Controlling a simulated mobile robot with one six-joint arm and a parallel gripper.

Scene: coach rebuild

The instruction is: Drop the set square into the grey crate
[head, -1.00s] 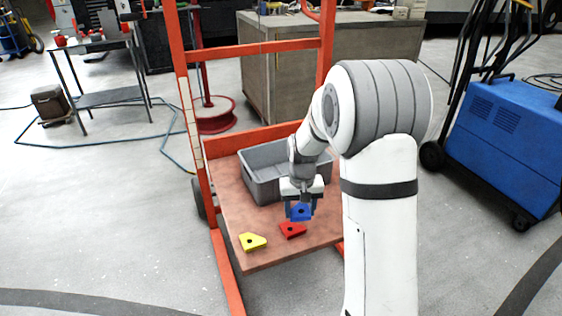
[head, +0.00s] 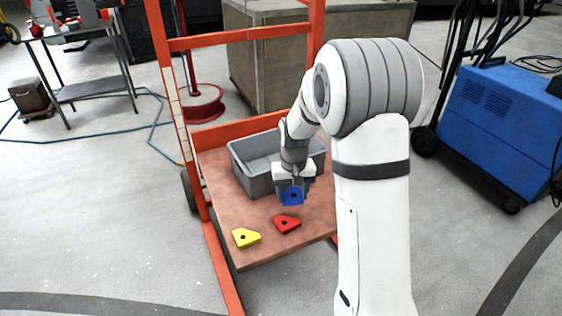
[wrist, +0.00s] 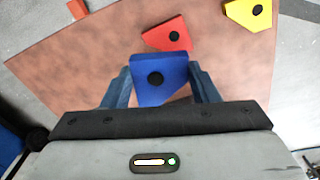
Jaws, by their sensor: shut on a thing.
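The blue set square (head: 293,196), a flat angled block with a dark round hole, is held in my gripper (head: 291,200). In the wrist view the set square (wrist: 160,96) sits between the two fingers of my gripper (wrist: 159,74). It appears to be raised above the brown board, just in front of the grey crate (head: 249,178). The crate is open-topped and stands at the back of the board. My gripper and forearm hide part of its front and right side; the visible part of its inside looks empty.
A red angled block (head: 286,223) and a yellow one (head: 246,238) lie on the brown board (head: 225,205) in front of the crate. An orange frame (head: 165,90) rises at the board's left and back. A blue machine (head: 500,130) stands at right.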

